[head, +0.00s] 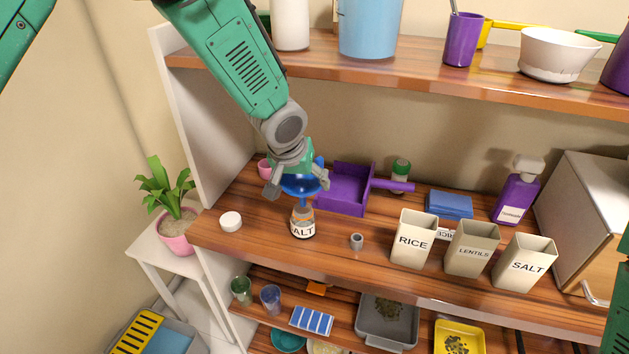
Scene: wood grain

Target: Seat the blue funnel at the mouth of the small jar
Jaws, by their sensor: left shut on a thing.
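The blue funnel (300,184) is held by my left gripper (296,184), which is shut on it. The funnel is roughly upright, cone up, with its spout pointing down at the mouth of the small jar. The small jar (303,223) stands upright on the wooden shelf and has a label reading "ALT" in the visible part. The spout tip is at or just above the jar mouth; I cannot tell whether it is inside. My right gripper is not in view; only a green part of an arm shows at the right edge.
A white lid (231,221) lies left of the jar, and a small grey cylinder (357,241) stands to its right. A purple dustpan (345,190) lies behind. Containers for rice (413,242), lentils (471,250) and salt (524,264) stand along the right. An upper shelf (420,72) overhangs the back.

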